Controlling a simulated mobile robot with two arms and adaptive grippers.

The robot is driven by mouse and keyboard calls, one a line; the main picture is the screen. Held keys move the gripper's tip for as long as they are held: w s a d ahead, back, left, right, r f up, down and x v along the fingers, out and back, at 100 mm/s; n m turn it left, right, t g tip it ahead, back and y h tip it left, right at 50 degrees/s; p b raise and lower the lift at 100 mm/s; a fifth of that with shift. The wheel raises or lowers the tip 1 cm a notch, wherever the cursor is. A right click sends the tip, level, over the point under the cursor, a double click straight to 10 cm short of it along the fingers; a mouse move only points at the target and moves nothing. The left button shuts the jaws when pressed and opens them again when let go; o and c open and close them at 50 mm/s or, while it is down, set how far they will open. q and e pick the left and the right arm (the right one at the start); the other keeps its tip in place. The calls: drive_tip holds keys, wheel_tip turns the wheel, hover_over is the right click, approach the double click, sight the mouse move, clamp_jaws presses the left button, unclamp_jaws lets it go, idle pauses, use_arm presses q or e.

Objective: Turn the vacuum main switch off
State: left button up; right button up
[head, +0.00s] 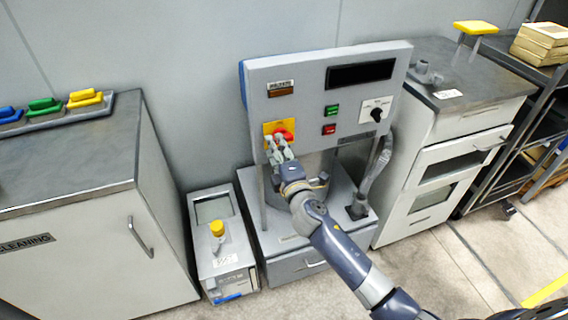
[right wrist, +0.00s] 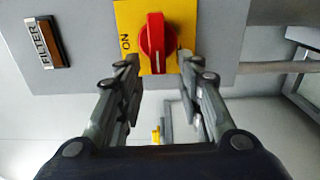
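The vacuum main switch is a red rotary knob (head: 284,135) on a yellow plate (head: 269,128), at the lower left of the grey control panel (head: 307,75). In the right wrist view the knob (right wrist: 152,42) stands lengthwise up the picture, with "ON" printed on the plate to its left; other lettering is hidden. My right gripper (head: 279,150) is at the switch. In the right wrist view its fingers (right wrist: 160,72) are apart, with the knob's lower end in line with the gap. Whether they touch the knob cannot be told. My left gripper is out of view.
The panel also bears a filter indicator (head: 280,89), a dark display (head: 360,74), a green button (head: 332,110), a red button (head: 329,129) and a black selector (head: 376,115). A small unit with a yellow knob (head: 217,228) stands left; cabinets flank both sides.

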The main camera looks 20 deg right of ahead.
drive_tip(key=s, duration=1)
drive_tip(key=shift+s+d, duration=0.25)
drive_tip(key=shift+s, duration=0.15)
